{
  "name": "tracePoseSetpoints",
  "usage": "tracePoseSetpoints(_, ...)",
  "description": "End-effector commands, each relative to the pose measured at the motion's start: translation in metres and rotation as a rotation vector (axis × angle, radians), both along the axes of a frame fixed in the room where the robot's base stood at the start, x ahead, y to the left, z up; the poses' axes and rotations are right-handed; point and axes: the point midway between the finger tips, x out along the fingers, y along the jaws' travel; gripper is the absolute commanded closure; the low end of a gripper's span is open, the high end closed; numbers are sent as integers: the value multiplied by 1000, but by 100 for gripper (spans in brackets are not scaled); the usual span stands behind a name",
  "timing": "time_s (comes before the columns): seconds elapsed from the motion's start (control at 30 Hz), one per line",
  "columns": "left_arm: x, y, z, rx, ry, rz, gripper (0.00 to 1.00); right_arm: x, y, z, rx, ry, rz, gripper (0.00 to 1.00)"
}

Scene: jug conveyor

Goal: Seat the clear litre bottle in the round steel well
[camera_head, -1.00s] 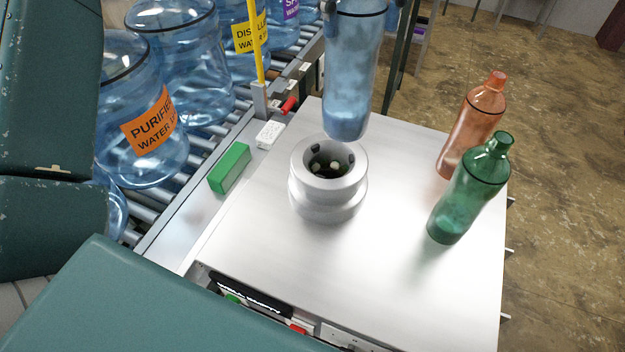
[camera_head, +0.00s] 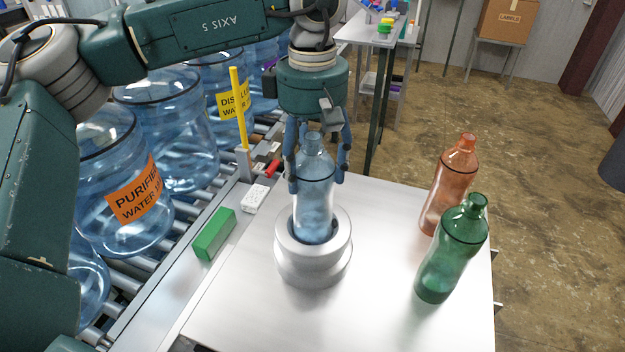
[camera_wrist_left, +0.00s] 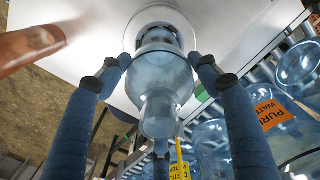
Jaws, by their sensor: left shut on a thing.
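The clear litre bottle (camera_head: 314,205), blue-tinted, stands upright with its lower end inside the mouth of the round steel well (camera_head: 313,266). A dark gap shows around its base; how deep it sits I cannot tell. My left gripper (camera_head: 318,182) comes down from above, its blue fingers closed around the bottle's upper body and shoulder. The left wrist view looks down over the bottle (camera_wrist_left: 160,85), with the fingers (camera_wrist_left: 165,75) around it and the well's pale rim (camera_wrist_left: 160,12) beyond. My right gripper is not in view.
A green bottle (camera_head: 452,250) and an orange bottle (camera_head: 448,190) stand on the right of the steel table (camera_head: 385,300). A green block (camera_head: 214,235) and a white block (camera_head: 255,199) lie on the left ledge. Large water jugs (camera_head: 115,185) line the conveyor. The table's front is clear.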

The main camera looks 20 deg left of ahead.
Motion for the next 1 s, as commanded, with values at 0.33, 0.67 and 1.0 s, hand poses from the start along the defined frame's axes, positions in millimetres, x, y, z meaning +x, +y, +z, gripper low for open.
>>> tracePoseSetpoints(0.33,0,0,-41,-1,0,-1,92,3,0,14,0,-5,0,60)
tracePoseSetpoints(0.67,0,0,-46,-2,-1,-1,92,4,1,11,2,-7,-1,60)
tracePoseSetpoints(1.0,0,0,-48,-1,0,0,19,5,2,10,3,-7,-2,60)
